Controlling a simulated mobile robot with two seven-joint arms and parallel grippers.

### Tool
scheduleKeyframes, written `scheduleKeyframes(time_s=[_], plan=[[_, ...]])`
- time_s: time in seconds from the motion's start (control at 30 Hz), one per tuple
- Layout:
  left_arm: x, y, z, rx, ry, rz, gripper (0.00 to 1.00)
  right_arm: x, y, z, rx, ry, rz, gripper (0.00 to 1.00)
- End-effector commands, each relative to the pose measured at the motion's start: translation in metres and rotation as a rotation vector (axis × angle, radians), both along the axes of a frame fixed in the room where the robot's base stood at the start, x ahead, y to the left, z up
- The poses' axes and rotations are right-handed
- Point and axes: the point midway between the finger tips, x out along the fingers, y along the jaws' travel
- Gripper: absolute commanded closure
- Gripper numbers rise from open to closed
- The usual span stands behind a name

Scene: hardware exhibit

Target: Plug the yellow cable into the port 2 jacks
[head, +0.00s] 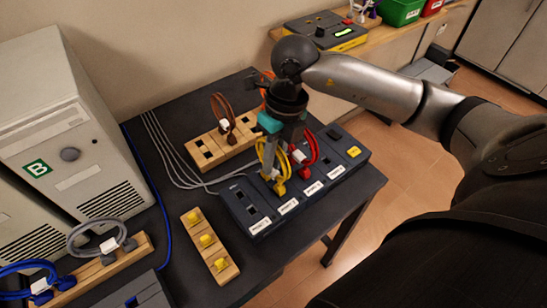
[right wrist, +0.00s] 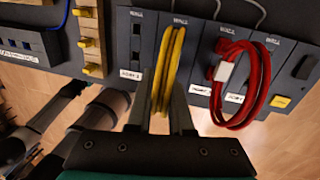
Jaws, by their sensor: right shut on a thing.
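The yellow cable (head: 262,153) is a loop with yellow plug ends, held between the fingers of my right gripper (head: 274,173). In the right wrist view the yellow cable (right wrist: 173,60) runs upright between the two fingers (right wrist: 162,108). The gripper is over the second column from the left of the dark port panel (head: 260,228). That column's jacks are mostly hidden by cable and fingers; I cannot tell whether the plugs are seated. The leftmost column shows open dark jacks (right wrist: 137,40).
A red cable (right wrist: 262,85) loops over the panel just right of the yellow one. A wooden strip with yellow pieces (head: 227,272) lies left of the panel, and a wooden block with a brown cable (head: 208,157) behind it. Grey wires (head: 165,150) cross the table.

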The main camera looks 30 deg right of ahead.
Motion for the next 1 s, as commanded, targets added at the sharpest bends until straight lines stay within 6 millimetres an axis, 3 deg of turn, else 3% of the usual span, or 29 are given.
scheduleKeyframes(time_s=[0.03,0.33,0.53,0.87,1.0], plan=[[0.0000,-0.0002,0.0000,0.000,0.000,0.000,0.50,0.0001,-0.0001,0.0002,0.000,-0.001,0.000,0.80],[0.0000,-0.0003,0.0000,0.000,0.000,-0.001,0.50,0.0001,-0.0001,0.0001,0.000,0.000,0.000,0.46],[-0.0001,-0.0005,0.0000,-0.001,0.000,-0.001,0.50,-0.0001,-0.0001,-0.0001,0.000,0.000,0.000,0.44],[0.0000,-0.0006,0.0000,-0.001,0.000,-0.001,0.50,-0.0001,-0.0001,-0.0001,0.000,0.000,0.000,0.07],[0.0000,-0.0006,0.0000,-0.001,0.000,-0.001,0.50,-0.0001,0.0000,-0.0001,0.000,0.000,0.000,0.06]])
